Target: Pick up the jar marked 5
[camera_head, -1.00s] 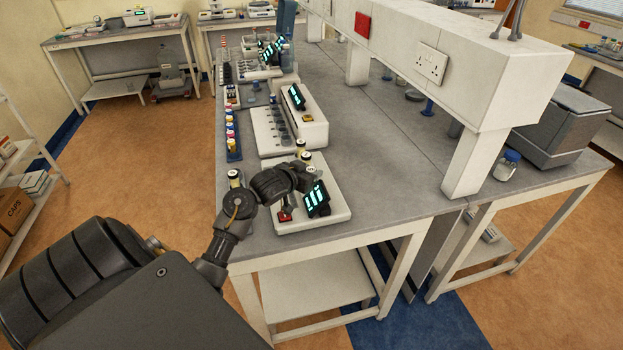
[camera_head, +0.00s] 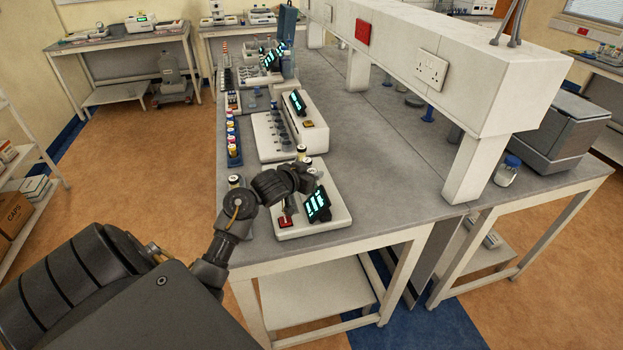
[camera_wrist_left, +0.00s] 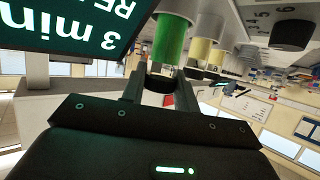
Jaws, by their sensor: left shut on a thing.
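My left gripper (camera_head: 304,180) is over the white timer device (camera_head: 338,212) at the bench's near end. In the left wrist view my left gripper (camera_wrist_left: 160,88) has its fingers closed about a small jar (camera_wrist_left: 170,42), whose side looks green beside the lit display. No number on this jar is readable. Two pale yellow jars (camera_wrist_left: 201,50) stand in a row behind it. In the head view a jar with a light cap (camera_head: 301,151) shows just beyond the gripper. Whether the held jar is lifted cannot be told. My right gripper is out of view.
A tilted display (camera_head: 316,205) and a red button (camera_head: 286,221) are on the device close to my gripper. A white instrument (camera_head: 290,135) and a blue rack of jars (camera_head: 233,145) stand behind.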

